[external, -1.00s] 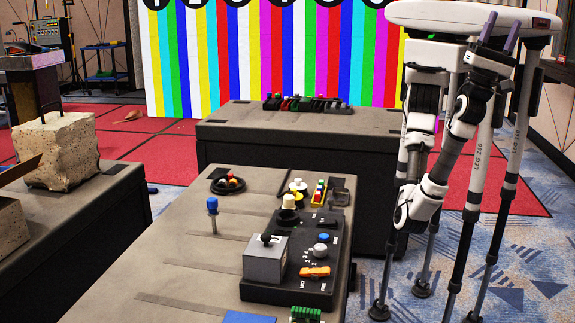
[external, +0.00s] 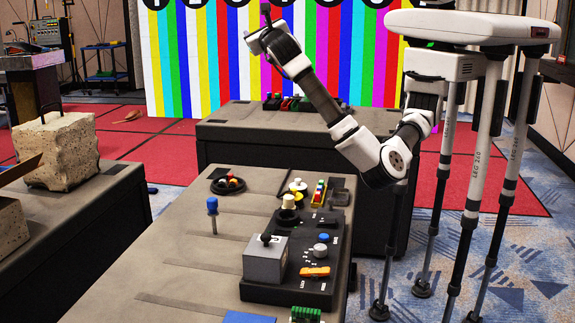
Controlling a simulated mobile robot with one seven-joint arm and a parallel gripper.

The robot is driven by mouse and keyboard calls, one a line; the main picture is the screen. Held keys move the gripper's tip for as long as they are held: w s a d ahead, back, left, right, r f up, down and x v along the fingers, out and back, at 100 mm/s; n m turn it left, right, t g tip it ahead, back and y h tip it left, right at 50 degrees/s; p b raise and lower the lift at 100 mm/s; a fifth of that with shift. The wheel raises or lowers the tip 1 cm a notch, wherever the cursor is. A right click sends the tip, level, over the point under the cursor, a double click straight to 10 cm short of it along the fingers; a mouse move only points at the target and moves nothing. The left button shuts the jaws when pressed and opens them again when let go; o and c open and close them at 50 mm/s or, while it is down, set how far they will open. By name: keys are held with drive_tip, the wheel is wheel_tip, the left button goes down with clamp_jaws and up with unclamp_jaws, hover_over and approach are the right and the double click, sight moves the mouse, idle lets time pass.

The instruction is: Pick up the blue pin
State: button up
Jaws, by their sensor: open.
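The blue pin (external: 212,206) has a blue head on a thin pale shaft and stands upright on the left part of the near grey table (external: 160,270). Nothing touches it. My gripper (external: 266,14) is at the raised end of my arm, in front of the striped wall, high above the pin and to its right in the picture.
A black control panel (external: 330,258) with a grey joystick box (external: 265,260), knobs and an orange switch lies right of the pin. A coiled black item (external: 228,185) lies behind it. A second table (external: 230,125) stands farther back. Table surface around the pin is clear.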

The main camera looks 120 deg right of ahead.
drive_tip(key=w+d+f+t+y, duration=0.1)
drive_tip(key=w+d+f+y, duration=0.3)
drive_tip(key=f, duration=0.4)
drive_tip(key=n+t+y+b, duration=0.2)
drive_tip(key=n+t+y, duration=0.2)
drive_tip(key=y, duration=1)
approach(212, 199)
drive_tip(key=f, duration=0.2)
drive_tip(key=f+p, duration=0.1)
drive_tip(key=f, duration=0.4)
drive_tip(key=shift+s+d+f, duration=0.15)
drive_tip(key=shift+s+d, duration=0.05)
drive_tip(key=shift+d, duration=0.15)
drive_tip(key=shift+w+d+f+p, duration=0.15)
drive_tip(key=shift+f+p, duration=0.2)
drive_tip(key=shift+f, duration=0.6)
drive_tip(key=shift+w+d+f+p, duration=0.1)
drive_tip(key=shift+w+f+p, duration=0.2)
drive_tip(key=shift+f, duration=0.65)
drive_tip(key=shift+w+d+f+p, duration=0.1)
drive_tip(key=shift+f+p, duration=0.3)
drive_tip(key=shift+f, duration=0.55)
drive_tip(key=c, duration=1)
drive_tip(key=shift+r, duration=0.1)
